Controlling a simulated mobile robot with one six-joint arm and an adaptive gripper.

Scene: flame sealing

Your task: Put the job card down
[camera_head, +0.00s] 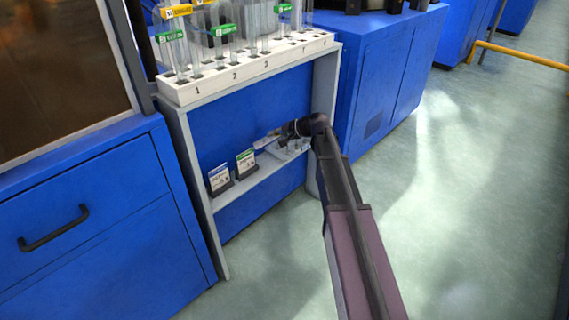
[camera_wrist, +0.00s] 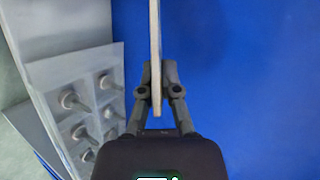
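My gripper (camera_wrist: 157,72) is shut on a thin pale card, the job card (camera_wrist: 155,35), seen edge-on in the wrist view. Its printed face does not show there. In the head view my gripper (camera_head: 283,131) reaches into the open bay under the rack top, and the card (camera_head: 264,142) sticks out to its left above the shelf (camera_head: 262,178). Two printed cards stand on this shelf in dark holders, a left one (camera_head: 220,178) with a blue top and a right one (camera_head: 245,161) with a green top.
A tray with several round-headed pegs (camera_wrist: 76,101) lies on the shelf, left of my gripper in the wrist view; it also shows in the head view (camera_head: 291,151). Above stands a numbered white rack (camera_head: 250,66) with glass tubes and tags. A blue panel (camera_wrist: 240,80) closes the bay's back.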

